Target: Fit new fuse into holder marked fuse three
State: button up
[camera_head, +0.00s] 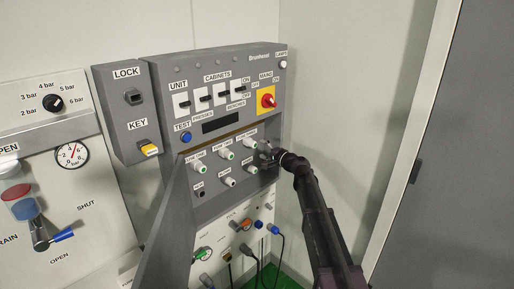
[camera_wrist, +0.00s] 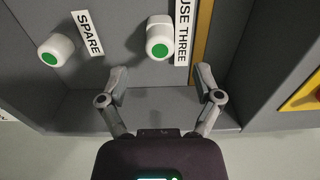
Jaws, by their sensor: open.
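The holder marked fuse three (camera_wrist: 158,40) has a white cap with a green end, and its label is partly cut off. In the wrist view it lies just beyond my fingertips, centred between them. My gripper (camera_wrist: 160,72) is open and empty, its two fingers apart. In the head view my gripper (camera_head: 268,151) is at the right end of the upper fuse row and partly covers that area. The spare position (camera_wrist: 55,50) also holds a white cap with a green end; it shows below fuse three in the head view (camera_head: 253,169).
Other upper holders (camera_head: 201,168) and (camera_head: 230,155) show green ends. The lower row has a dark position (camera_head: 201,192) and a pale one (camera_head: 231,182). An open grey door (camera_head: 172,225) stands at the left. The cabinet's side wall (camera_head: 275,130) is close by my gripper.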

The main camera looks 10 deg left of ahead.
jog(key=v, duration=0.7)
dwell(1.1)
jog(key=s+d+f+n+g+h+p, duration=0.1)
jog(key=s+d+f+n+g+h, duration=0.1)
jog(key=s+f, duration=0.35)
jog(key=s+d+f+n+g+h, duration=0.2)
jog(key=s+g, duration=0.1)
jog(key=s, duration=0.5)
jog(key=s+d+f+n+g+h+p, duration=0.1)
jog(key=s+d+f+n+g+h, duration=0.1)
jog(key=s+d+f+n, duration=0.3)
jog(key=s+d+f+g+h, duration=0.1)
jog(key=s+d+h, duration=0.3)
jog(key=s, duration=0.5)
jog(key=s+d+f+m+g+h+p, duration=0.1)
jog(key=s+d+g+h, duration=0.2)
jog(key=s+d, duration=0.4)
jog(key=shift+s+d+f+h, duration=0.35)
jog(key=shift+s+h, duration=0.25)
jog(key=shift+s, duration=0.25)
